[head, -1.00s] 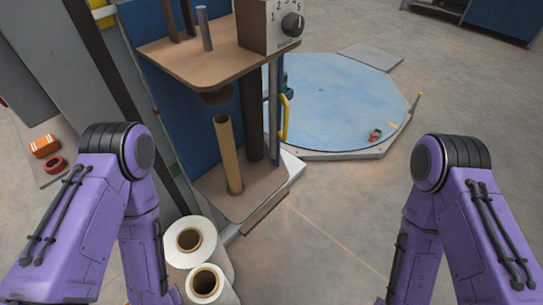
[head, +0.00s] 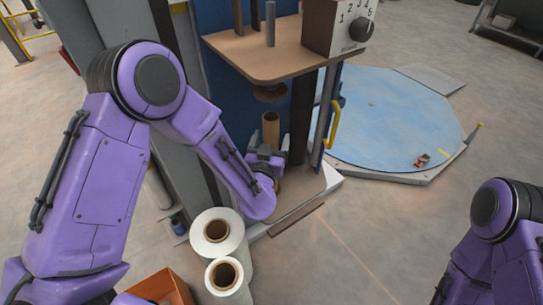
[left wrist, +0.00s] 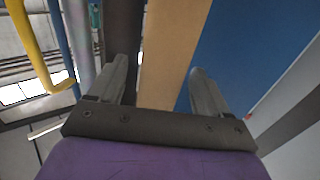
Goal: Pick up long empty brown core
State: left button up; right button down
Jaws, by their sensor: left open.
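The long empty brown core (head: 271,128) stands upright in the stretch-wrap carriage, under a round brown disc. Its lower part is hidden behind my left gripper (head: 265,165). In the left wrist view the core (left wrist: 168,40) runs as a tan band between the two fingers of my left gripper (left wrist: 158,72).
Two white film rolls (head: 211,246) stand upright on the floor below the arm. The brown upper shelf (head: 270,62) overhangs the core. A yellow handle (head: 334,124) is right of it. The blue turntable (head: 390,105) lies behind. An orange box (head: 165,288) sits at the bottom.

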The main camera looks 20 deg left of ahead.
pick_arm(q)
jog(key=shift+w+a+f, duration=0.1)
jog(key=shift+w+a, duration=0.1)
jog(key=shift+w, duration=1.05)
jog(key=shift+s, duration=0.1)
jog(key=c, duration=1.4)
